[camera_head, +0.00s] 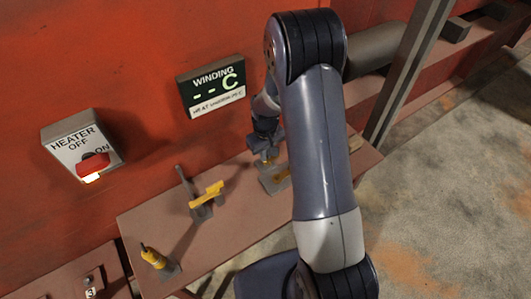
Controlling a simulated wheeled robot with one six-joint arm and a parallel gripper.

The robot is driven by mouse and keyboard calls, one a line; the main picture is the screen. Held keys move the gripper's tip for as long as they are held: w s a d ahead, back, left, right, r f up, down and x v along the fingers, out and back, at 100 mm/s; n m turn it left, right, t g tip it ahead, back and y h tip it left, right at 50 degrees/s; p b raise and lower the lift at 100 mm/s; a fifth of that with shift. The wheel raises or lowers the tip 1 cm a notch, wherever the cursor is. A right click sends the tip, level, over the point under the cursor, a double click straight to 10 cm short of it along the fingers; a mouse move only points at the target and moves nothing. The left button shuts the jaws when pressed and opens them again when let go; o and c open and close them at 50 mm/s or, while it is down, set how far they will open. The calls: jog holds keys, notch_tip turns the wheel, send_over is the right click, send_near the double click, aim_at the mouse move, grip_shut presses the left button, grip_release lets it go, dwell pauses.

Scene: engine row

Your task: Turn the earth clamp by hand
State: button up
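Three small fittings with yellow parts are on the brown bench (235,225). I cannot tell for sure which one is the earth clamp. The right one is a grey plate with a yellow part (280,179), partly hidden by my arm. The middle one is a yellow bar (206,195) on a grey mount, with a thin grey upright beside it. The left one is a tilted yellow grip (153,257) on a grey base. My gripper (268,157) points down at the right fitting. Its fingers are small and partly hidden; contact and opening cannot be made out.
On the red wall are a heater switch box (78,143) with a red knob and lit lamp, and a WINDING display (211,86) showing "-- C". A grey post (408,70) stands right of my arm. Concrete floor (445,190) lies open at the right.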

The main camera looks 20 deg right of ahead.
grip_shut()
jog(key=m+b, duration=0.3)
jog(key=m, duration=0.1)
jog(key=shift+w+f, duration=0.1)
jog(key=m+b, duration=0.2)
jog(key=m, duration=0.4)
jog(key=shift+b, duration=0.4)
jog(key=m, duration=0.2)
jog(key=m+b, duration=0.1)
jog(key=m, duration=0.1)
jog(key=shift+r+m, duration=0.2)
jog(key=shift+m, duration=0.1)
jog(key=shift+w+m+b, duration=0.1)
jog(key=shift+m+b, duration=0.3)
jog(key=shift+m, duration=1.1)
jog(key=shift+r, duration=0.1)
jog(key=o, duration=0.5)
grip_release()
